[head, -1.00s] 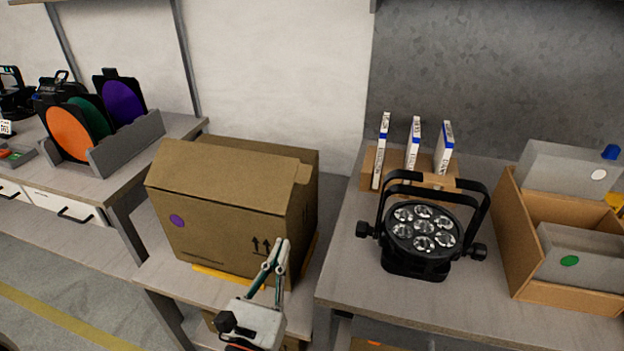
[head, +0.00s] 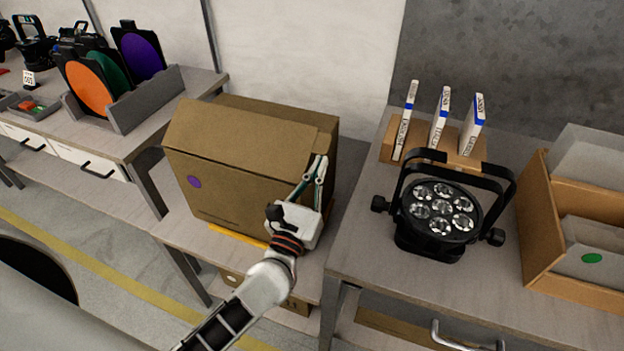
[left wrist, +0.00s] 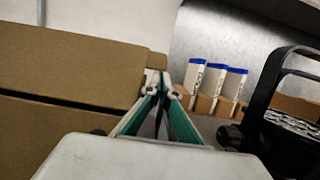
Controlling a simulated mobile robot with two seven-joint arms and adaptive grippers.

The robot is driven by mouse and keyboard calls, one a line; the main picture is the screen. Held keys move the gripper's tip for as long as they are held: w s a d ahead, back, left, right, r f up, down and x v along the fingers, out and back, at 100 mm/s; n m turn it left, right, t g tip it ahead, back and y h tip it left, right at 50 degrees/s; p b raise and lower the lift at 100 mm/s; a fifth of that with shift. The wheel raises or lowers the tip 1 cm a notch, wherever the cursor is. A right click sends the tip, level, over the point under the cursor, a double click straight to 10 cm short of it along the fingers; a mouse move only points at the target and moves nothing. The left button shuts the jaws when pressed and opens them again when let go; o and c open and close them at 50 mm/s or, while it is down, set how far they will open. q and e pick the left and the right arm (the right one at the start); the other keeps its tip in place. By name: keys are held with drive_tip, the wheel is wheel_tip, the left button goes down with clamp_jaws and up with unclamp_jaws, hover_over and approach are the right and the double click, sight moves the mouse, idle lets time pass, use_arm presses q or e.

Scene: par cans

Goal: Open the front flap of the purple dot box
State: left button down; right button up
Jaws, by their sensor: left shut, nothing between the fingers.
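The purple dot box (head: 235,185) is a brown cardboard box with a purple dot (head: 194,182) on its front. It stands on the low table between the two benches. Its front flap (head: 240,132) hangs slanting outward over the upper front face, and the box top behind it shows as a brown panel. My left gripper (head: 320,162) is shut and empty, at the flap's right end in the picture. In the left wrist view the closed fingertips (left wrist: 160,82) are beside the cardboard (left wrist: 70,60); I cannot tell whether they touch. My right gripper is not in view.
On the right bench stand a black par can (head: 438,212), a rack with several blue-topped white booklets (head: 440,120) and a cardboard bin (head: 540,220) of grey cases. The left bench holds coloured filter discs (head: 88,90) in a grey rack.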

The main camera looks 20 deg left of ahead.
use_arm(q)
drive_tip(key=shift+w+r, duration=0.15)
drive_tip(key=shift+w, duration=0.3)
drive_tip(key=shift+b, duration=0.45)
idle(0.4)
drive_tip(key=shift+b, duration=0.35)
drive_tip(key=shift+s+t+b, duration=0.15)
drive_tip(key=shift+t+b, duration=0.25)
drive_tip(key=shift+b, duration=0.45)
